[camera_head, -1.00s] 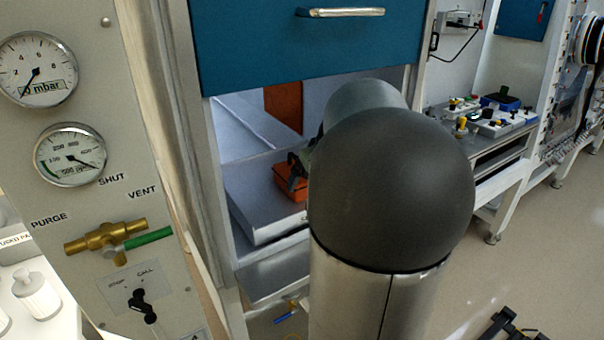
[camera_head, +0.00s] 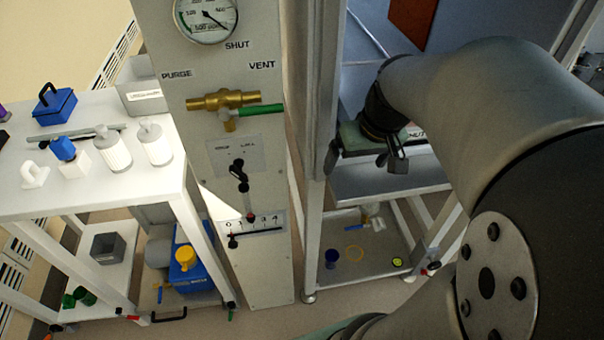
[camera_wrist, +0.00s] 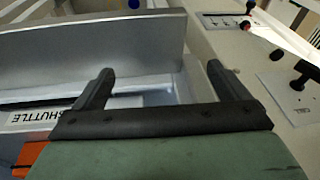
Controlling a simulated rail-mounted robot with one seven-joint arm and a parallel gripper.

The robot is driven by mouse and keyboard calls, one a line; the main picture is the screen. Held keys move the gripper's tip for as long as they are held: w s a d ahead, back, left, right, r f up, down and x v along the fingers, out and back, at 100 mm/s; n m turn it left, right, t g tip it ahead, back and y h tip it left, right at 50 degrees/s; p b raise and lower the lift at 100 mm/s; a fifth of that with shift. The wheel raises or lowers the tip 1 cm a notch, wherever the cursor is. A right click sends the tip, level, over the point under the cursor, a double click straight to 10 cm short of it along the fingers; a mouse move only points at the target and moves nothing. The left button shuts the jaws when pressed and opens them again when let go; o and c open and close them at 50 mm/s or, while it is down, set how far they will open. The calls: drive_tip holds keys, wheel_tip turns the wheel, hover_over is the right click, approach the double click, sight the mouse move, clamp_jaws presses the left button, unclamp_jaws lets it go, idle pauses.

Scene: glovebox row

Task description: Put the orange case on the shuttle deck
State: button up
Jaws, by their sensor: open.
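The orange case (camera_wrist: 32,156) shows only in part at the lower left edge of the wrist view, beside the SHUTTLE label. Most of it is cut off or hidden by my gripper. The shuttle deck (camera_wrist: 35,117) carries that label. How the case rests against the deck cannot be told here. My gripper (camera_wrist: 160,72) is open, with nothing between its two dark fingers. In the head view my gripper (camera_head: 368,158) is at the front of the chamber opening, by the left post. The case is not visible in the head view, where my arm covers much of the opening.
A valve panel (camera_head: 218,150) with gauge and levers stands close left of the opening. A white bench (camera_head: 100,195) with bottles and a blue box (camera_head: 54,107) is farther left. A grey metal wall (camera_wrist: 90,50) rises beyond the fingers. A lower shelf (camera_head: 350,275) holds small items.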

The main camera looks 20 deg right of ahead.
drive_tip(key=s+a+f+g, duration=0.1)
drive_tip(key=s+a+f, duration=0.2)
drive_tip(key=s+a, duration=0.1)
drive_tip(key=s+a+f+n+g+h, duration=0.1)
drive_tip(key=s+a+f, duration=0.2)
drive_tip(key=s+a, duration=0.2)
drive_tip(key=shift+s+a+f+g, duration=0.2)
drive_tip(key=shift+a+g, duration=0.1)
drive_tip(key=shift+a, duration=0.95)
